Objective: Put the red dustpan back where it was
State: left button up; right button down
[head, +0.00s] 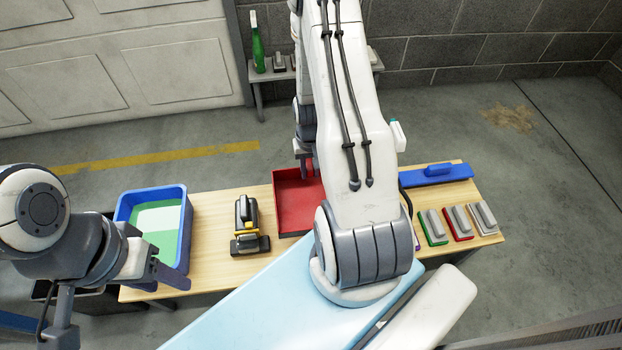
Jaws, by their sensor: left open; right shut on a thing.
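The red dustpan (294,207) is at the middle of the wooden table, partly hidden behind my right arm. My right gripper (307,168) is at the dustpan's far edge and is shut on it. I cannot tell whether the dustpan rests flat on the table or is slightly raised. My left gripper (160,279) is open and empty at the left, in front of the blue bin.
The blue bin (187,215) holds green and white contents. A black and yellow tool (248,222) sits left of the dustpan. Several coloured pads (459,222) and a blue item (437,174) lie at right. A green bottle (257,45) stands on a back shelf.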

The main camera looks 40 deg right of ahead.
aim_at(311, 176)
jog(key=shift+f+b, duration=0.55)
jog(key=shift+f, duration=1.2)
jog(key=shift+f+b, duration=0.3)
jog(key=shift+f, duration=0.25)
jog(key=c, duration=0.6)
grip_release()
jog(key=shift+c, duration=0.2)
